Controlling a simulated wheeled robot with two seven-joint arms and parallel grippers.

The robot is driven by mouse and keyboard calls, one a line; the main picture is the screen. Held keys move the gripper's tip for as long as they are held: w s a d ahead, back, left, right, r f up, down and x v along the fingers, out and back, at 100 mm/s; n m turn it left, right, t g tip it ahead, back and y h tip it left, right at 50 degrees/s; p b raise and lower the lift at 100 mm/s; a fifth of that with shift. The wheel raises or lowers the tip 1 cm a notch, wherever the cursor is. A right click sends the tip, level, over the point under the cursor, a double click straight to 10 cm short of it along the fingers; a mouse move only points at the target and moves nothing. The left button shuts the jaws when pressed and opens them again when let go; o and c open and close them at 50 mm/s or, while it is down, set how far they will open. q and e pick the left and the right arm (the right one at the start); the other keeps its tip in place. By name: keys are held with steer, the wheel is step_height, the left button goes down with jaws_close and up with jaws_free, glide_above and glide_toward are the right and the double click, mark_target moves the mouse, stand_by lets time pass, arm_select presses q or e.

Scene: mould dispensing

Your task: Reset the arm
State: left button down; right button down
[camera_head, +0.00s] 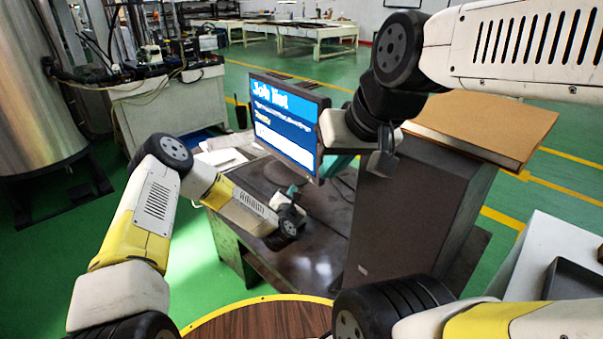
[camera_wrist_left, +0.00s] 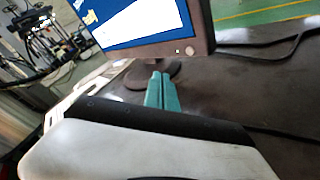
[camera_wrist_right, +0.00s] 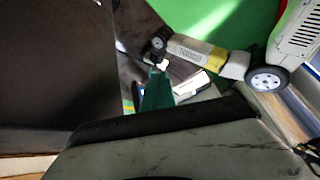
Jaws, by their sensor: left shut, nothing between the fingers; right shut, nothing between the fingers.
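My left arm comes in from the left in the head view. Its gripper (camera_head: 293,190) is over the dark desk, low in front of the monitor. In the left wrist view its teal fingers (camera_wrist_left: 162,92) lie together, empty, with the monitor's base behind them. My right arm comes in from the upper right. Its gripper (camera_head: 333,166) hangs beside the monitor's right edge, partly hidden by its own wrist. In the right wrist view its teal fingers (camera_wrist_right: 157,92) are together and empty, with my left arm beyond them.
The monitor (camera_head: 284,122) shows a "Job list" page and stands on the desk (camera_head: 318,247). A white table (camera_head: 550,245) is at the right. Green floor is open at left.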

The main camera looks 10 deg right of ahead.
stand_by(0.5)
arm_select(q)
step_height(320, 180, up, 14)
steer(key=a+m+g+h, duration=0.2)
steer(key=a+m+g, duration=0.15)
steer(key=m, duration=0.75)
steer(key=s+a+r+m+g+y, duration=0.2)
steer(key=s+a+r+m, duration=0.65)
steer(key=r, duration=0.35)
steer(key=s+a+r+m+g+y, duration=0.1)
steer(key=s+a+r+m, duration=0.1)
steer(key=s+a, duration=0.3)
steer(key=s+a+r+m+g, duration=0.1)
steer(key=s+a, duration=0.4)
steer(key=s, duration=0.9)
steer(key=s+a+r+m+g+y, duration=0.1)
steer(key=s+a+r+m+g, duration=0.1)
steer(key=s, duration=0.8)
steer(key=a+r+m, duration=0.1)
steer(key=a+r, duration=0.1)
steer(key=a, duration=0.1)
steer(key=shift+s+a+r+y, duration=0.15)
steer(key=shift+s+a+y, duration=0.05)
steer(key=shift+a+y, duration=0.1)
